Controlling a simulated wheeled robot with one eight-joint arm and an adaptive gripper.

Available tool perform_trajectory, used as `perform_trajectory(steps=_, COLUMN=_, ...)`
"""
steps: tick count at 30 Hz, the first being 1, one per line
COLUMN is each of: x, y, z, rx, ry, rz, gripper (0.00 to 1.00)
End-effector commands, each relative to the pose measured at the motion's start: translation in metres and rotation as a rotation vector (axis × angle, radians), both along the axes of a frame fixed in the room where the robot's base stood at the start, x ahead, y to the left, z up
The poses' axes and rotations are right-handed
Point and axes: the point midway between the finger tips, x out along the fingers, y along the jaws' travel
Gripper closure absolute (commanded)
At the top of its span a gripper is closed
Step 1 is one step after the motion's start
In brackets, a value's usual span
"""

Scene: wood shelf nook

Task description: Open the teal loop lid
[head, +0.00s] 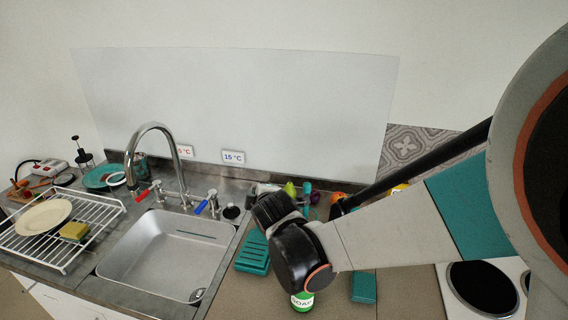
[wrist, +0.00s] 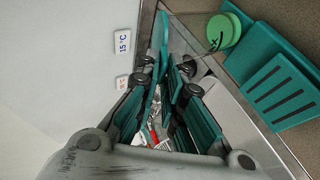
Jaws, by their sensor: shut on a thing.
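In the wrist view my gripper (wrist: 166,84) is shut on a thin upright teal piece (wrist: 163,42). This piece looks like part of the teal loop lid, seen nearly edge-on; its full shape and any hinge do not show. The inner faces of my fingers are also teal, so the line of contact is hard to make out. In the head view my dark wrist joints cover the gripper and most of what it holds.
A tall faucet (head: 152,126) and a dish rack (head: 62,228) stand to the left. Fruit (head: 290,189) sits close behind my wrist. A stove (head: 482,286) is at the right.

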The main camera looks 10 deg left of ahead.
Motion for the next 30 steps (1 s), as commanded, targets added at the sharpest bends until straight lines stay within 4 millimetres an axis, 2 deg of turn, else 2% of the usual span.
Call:
perform_trajectory(steps=1, x=0.003, y=-0.002, z=0.011, rx=0.006, ry=0.046, rz=-0.006, gripper=1.00)
perform_trajectory(steps=3, x=0.007, y=-0.002, z=0.017, rx=0.010, ry=0.110, rz=-0.005, gripper=1.00)
perform_trajectory(steps=12, x=0.028, y=-0.004, z=0.038, rx=0.033, ry=0.395, rz=-0.005, gripper=1.00)
perform_trajectory(steps=21, x=0.054, y=-0.005, z=0.052, rx=0.056, ry=0.676, rz=-0.005, gripper=1.00)
perform_trajectory(steps=30, x=0.077, y=-0.006, z=0.057, rx=0.074, ry=0.908, rz=-0.004, gripper=1.00)
